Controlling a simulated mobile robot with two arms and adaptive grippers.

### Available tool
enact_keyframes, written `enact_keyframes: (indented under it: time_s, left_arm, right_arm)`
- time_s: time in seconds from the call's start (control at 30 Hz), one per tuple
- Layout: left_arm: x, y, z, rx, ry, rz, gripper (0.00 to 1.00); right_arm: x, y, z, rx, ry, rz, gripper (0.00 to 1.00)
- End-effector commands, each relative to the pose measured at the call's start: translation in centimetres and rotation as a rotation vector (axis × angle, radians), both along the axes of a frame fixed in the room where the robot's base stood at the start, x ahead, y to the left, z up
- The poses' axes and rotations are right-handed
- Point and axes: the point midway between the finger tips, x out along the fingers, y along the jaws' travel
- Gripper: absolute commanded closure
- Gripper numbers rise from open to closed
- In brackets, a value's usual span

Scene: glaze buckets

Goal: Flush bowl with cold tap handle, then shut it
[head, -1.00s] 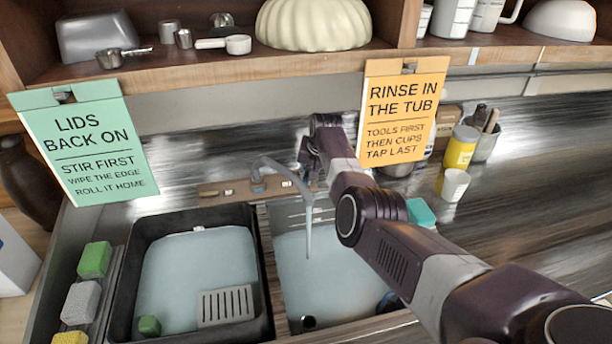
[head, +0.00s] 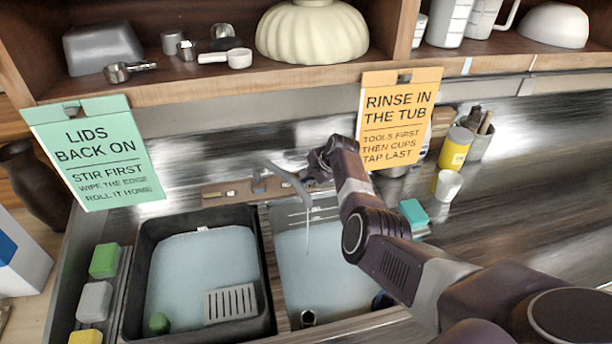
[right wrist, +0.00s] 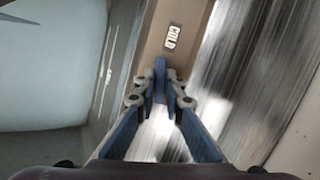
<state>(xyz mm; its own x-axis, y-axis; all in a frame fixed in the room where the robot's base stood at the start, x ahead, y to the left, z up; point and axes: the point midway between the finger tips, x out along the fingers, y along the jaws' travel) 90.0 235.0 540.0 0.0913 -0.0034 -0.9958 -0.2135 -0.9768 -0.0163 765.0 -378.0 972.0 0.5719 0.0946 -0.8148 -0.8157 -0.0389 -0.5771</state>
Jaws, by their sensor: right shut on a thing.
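The cold tap handle (right wrist: 160,72), a blue lever, stands beside a "COLD" label (right wrist: 173,37) in the right wrist view. My right gripper (right wrist: 160,92) is shut on it; in the head view the fingertips are hard to make out behind the tap. The grey curved spout (head: 290,178) hangs over the right sink bowl (head: 330,262), and a thin stream of water (head: 308,238) falls from it. This bowl holds pale, cloudy water, with a dark round fitting (head: 308,318) near its front. My left gripper is not in view.
A dark tub (head: 133,290) with pale water, a slotted grey plate (head: 230,303) and a green piece stands left of the bowl. Two hanging signs (head: 92,150) (head: 398,115) flank the tap.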

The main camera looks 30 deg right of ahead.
Motion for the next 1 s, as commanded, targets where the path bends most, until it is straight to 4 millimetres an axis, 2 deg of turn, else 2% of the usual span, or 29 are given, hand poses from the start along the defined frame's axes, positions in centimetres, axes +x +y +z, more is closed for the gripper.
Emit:
enact_keyframes:
  time_s: [0.1,0.4,1.0]
  left_arm:
    - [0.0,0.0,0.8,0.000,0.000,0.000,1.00]
    - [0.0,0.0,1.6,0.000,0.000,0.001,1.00]
    - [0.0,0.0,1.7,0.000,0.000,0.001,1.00]
  right_arm:
    - [-0.1,0.0,0.2,0.047,-0.012,-0.068,1.00]
    - [-0.1,0.0,0.0,0.127,-0.031,-0.177,1.00]
    - [-0.1,0.0,-0.1,0.152,-0.039,-0.212,1.00]
